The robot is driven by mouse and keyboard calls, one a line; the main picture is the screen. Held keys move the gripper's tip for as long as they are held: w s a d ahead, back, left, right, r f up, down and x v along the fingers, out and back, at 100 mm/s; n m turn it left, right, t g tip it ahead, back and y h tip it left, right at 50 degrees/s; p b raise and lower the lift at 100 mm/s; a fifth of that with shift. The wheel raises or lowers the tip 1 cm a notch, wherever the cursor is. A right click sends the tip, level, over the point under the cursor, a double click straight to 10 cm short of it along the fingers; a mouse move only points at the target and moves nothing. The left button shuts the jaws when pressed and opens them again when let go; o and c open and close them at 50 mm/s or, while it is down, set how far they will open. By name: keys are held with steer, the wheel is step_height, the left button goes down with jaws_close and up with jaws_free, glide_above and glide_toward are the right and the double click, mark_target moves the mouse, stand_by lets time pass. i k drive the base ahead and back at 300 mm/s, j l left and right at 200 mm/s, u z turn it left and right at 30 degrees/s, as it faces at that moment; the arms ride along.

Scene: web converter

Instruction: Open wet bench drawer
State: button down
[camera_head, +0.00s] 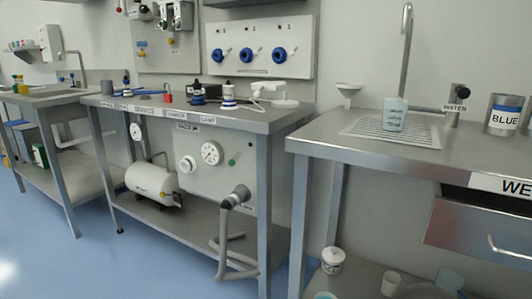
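The wet bench (385,160) is a steel table at the right, with a label starting "WE" (508,186) on its front edge. Below the label is its drawer (465,232), with a grey metal front and a light bar handle (508,249) near the right picture edge. A dark gap shows between the bench top and the drawer front; I cannot tell for sure how far the drawer stands out. The right part of the drawer is cut off by the picture edge. My gripper is not in view.
On the wet bench stand a labelled beaker (395,114) on a drain grid (380,132), a tall tap (404,50) and a "BLUE" container (503,113). Jars (332,260) stand on its lower shelf. Another steel bench (200,115) stands left. Blue floor (50,240) is clear at lower left.

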mark_target(494, 228)
steer(key=z, duration=1.5)
